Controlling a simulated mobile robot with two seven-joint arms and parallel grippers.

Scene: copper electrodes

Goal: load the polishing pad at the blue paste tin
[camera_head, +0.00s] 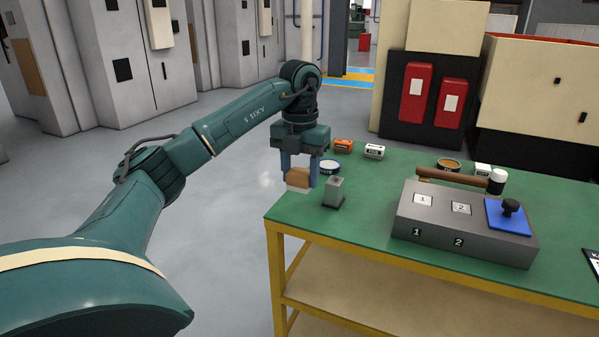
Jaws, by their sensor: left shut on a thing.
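My left gripper (299,171) points down at the near left corner of the green table. It is shut on the polishing pad (298,183), a brown block with a pale underside. The pad seems to be held above the table's left edge; its exact height is hard to tell. The blue paste tin (330,167), round with a blue rim and pale top, stands just right of the gripper, partly hidden by a finger. The pad looks apart from the tin. My right gripper is not in view.
A small grey stand (334,195) is close right of the pad. An orange box (344,146) and white box (374,151) lie behind. A grey block (466,222) carries numbered plates and a blue plate (509,218) with black knob. A brown-handled mallet (452,178) and brown tin (448,165) are behind it.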

